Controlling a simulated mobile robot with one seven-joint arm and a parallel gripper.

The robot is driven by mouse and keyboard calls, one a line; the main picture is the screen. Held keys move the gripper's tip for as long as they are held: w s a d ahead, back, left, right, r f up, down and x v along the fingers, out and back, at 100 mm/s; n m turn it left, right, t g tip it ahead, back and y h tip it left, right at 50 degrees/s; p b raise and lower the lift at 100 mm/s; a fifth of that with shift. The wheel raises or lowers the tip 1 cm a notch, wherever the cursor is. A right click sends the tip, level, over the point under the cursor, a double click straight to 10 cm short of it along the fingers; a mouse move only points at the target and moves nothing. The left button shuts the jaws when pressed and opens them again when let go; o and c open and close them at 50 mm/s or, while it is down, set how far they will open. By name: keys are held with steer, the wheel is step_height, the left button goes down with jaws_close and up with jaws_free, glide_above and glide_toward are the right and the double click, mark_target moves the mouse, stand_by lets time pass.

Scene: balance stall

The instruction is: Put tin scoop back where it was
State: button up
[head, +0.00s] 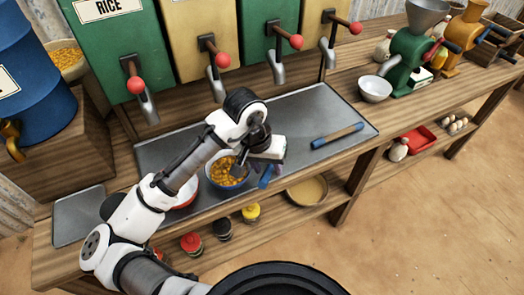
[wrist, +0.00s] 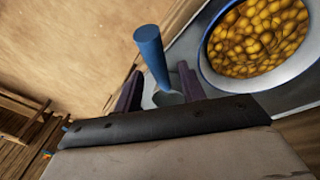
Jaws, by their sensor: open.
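The tin scoop shows a blue handle (wrist: 151,50) in the wrist view, with a bit of grey metal below it. The blue handle also shows in the head view (head: 265,179), just right of a blue-rimmed bowl of yellow-orange pieces (head: 215,182). My gripper (wrist: 160,74) is open, its two dark purple fingers on either side of the handle in the picture. I cannot tell whether they touch it. In the head view, my gripper (head: 272,171) is over the front edge of the metal tray, and my wrist hides part of the scoop and bowl.
The metal tray (head: 290,112) lies on the wooden bench, with a blue-ended wooden tool (head: 338,135) at right. A red-rimmed bowl (head: 184,194) is partly behind my arm. Lever dispensers (head: 110,45) stand behind. A white bowl (head: 374,89) and green grinder (head: 408,62) are farther right.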

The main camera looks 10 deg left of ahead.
steer(key=v, duration=1)
steer(key=shift+b, duration=0.4)
steer(key=shift+r, duration=0.1)
